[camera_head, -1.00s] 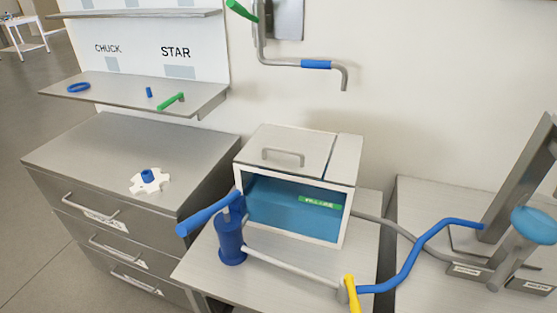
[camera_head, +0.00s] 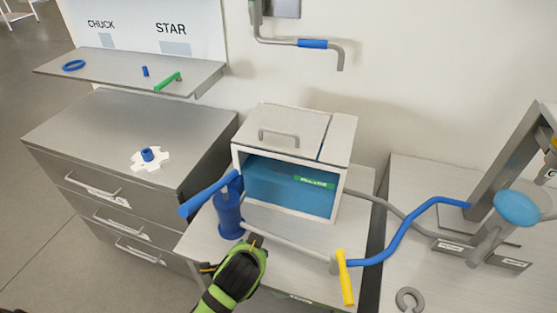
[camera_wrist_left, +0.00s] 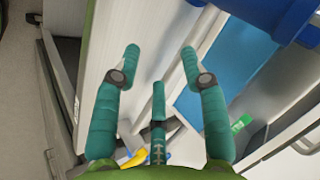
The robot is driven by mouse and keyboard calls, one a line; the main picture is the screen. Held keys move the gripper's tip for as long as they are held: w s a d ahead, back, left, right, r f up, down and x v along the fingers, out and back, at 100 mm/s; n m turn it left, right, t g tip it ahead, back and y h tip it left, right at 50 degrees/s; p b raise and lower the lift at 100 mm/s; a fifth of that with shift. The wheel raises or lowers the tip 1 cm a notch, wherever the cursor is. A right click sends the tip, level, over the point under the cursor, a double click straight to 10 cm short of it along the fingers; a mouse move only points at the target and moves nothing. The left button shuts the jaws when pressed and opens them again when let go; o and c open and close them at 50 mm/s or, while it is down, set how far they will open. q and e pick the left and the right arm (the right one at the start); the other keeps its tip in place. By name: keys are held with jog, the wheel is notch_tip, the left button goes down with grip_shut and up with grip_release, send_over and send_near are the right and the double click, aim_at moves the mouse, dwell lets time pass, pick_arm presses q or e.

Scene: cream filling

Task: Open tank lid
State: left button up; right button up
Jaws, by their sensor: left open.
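The tank (camera_head: 338,205) is a white box with a blue-filled front window, standing on the middle table. Its grey lid (camera_head: 300,118) lies flat and closed on top, with a bar handle (camera_head: 278,135) on it. My left gripper (camera_head: 229,254), green and black, is at the bottom of the head view, in front of the tank and below the lid. Its fingers are spread and empty. In the left wrist view the teal fingers (camera_wrist_left: 160,55) stand apart, with the tank's blue window (camera_wrist_left: 240,60) beyond them. The lid cannot be made out there. My right gripper is not in view.
A blue pump (camera_head: 229,212) with a blue lever (camera_head: 208,193) stands at the tank's front left. A pipe with a yellow valve handle (camera_head: 345,277) runs along the front. A wall pipe (camera_head: 313,44) hangs above the tank. The drawer cabinet (camera_head: 100,115) is left.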

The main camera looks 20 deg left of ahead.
pick_arm(q)
jog(key=w+d+r+m+t+y, duration=0.15)
jog(key=w+r+m+t, duration=0.25)
jog(key=w+r, duration=0.7)
jog(key=m+t+y+p, duration=0.1)
jog(key=m+t+y, duration=0.1)
jog(key=m+t, duration=0.2)
send_near(278, 147)
jog(key=w+a+r, duration=0.1)
jog(key=w+r, duration=0.2)
jog(key=w, duration=0.1)
jog(key=p+x, duration=0.1)
jog(key=x, duration=0.5)
jog(key=shift+a+f, duration=0.1)
grip_shut()
